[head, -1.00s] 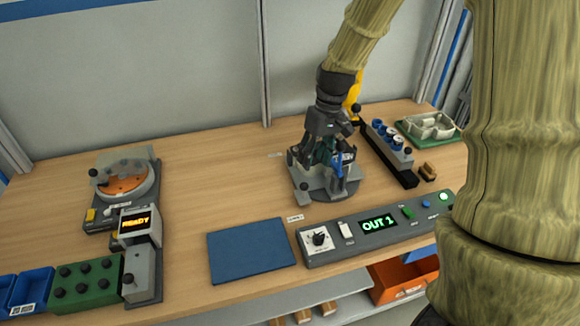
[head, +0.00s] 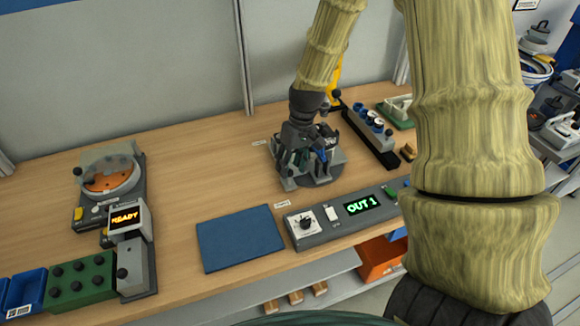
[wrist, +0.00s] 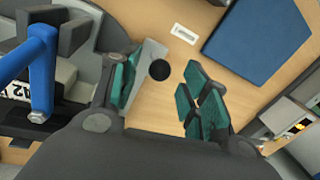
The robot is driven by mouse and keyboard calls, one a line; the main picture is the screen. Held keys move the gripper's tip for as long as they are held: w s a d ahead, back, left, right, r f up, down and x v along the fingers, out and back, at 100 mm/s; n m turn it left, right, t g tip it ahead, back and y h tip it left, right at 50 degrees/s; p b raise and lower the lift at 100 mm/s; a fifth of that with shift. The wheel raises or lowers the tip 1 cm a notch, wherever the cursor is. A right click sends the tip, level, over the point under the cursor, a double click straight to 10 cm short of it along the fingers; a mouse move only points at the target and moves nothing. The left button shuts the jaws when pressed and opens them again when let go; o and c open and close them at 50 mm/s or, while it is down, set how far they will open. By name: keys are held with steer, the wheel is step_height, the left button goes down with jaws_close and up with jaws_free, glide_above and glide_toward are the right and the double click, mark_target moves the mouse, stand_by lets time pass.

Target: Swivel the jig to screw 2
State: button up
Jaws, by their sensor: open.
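The jig (head: 322,176) is a round grey turntable with grey blocks and a blue clamp, at the back middle of the bench. It also fills the left of the wrist view (wrist: 88,70), with the blue clamp (wrist: 42,75) and part of a white label showing. My gripper (head: 298,166) is low at the jig's left side and hides part of it. In the wrist view its green-padded fingers are apart (wrist: 160,80). A black round knob (wrist: 160,70) on a grey arm of the jig shows between them; I cannot tell whether either finger touches it.
A control box (head: 325,237) with a dial and a green "OUT 1" display stands in front of the jig. A blue mat (head: 240,240) lies left of the box. A rack with several spools (head: 368,130) stands close right of the jig.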

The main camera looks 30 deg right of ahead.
steer(key=shift+a+f, duration=0.1)
steer(key=shift+f, duration=0.7)
steer(key=shift+w, duration=0.1)
jaws_close()
